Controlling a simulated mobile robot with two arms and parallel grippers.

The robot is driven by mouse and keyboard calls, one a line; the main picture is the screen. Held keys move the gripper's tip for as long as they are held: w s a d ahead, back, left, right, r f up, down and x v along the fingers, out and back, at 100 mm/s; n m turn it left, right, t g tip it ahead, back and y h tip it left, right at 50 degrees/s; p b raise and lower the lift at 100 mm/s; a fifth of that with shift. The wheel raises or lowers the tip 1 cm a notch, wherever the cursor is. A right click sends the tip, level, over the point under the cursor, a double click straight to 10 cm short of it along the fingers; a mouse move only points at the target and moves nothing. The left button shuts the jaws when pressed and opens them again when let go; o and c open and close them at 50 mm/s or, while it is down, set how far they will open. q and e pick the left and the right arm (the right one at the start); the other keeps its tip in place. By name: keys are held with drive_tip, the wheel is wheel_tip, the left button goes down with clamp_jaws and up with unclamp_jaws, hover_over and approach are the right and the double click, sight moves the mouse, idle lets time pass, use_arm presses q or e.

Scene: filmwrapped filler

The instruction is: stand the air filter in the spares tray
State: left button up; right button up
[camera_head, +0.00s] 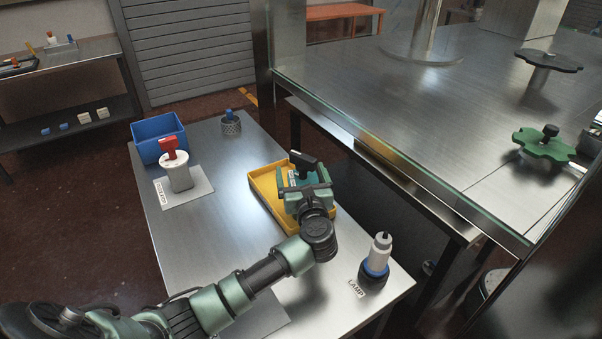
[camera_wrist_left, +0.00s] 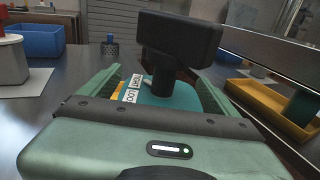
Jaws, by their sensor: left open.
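The air filter appears to be the teal body with a black T-shaped handle (camera_head: 303,160). It stands upright at the yellow spares tray (camera_head: 257,178), towards its far right part. In the left wrist view the teal body (camera_wrist_left: 184,97) has a white label, and its black handle rises in front of the camera. My left gripper (camera_head: 306,188) is open, with its green fingers on either side of the teal body. Whether they touch it I cannot tell. The filter's base is hidden by the gripper. My right gripper is out of view.
A white canister with a red handle (camera_head: 178,171) stands on a grey mat, near a blue bin (camera_head: 158,134) and a mesh cup (camera_head: 230,125). A white and blue lamp (camera_head: 378,258) stands front right. A large steel bench (camera_head: 470,105) with a glass edge borders the right.

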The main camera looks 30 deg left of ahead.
use_arm(q)
drive_tip(key=b+v, duration=0.1)
drive_tip(key=v, duration=1.1)
drive_tip(key=shift+f, duration=0.15)
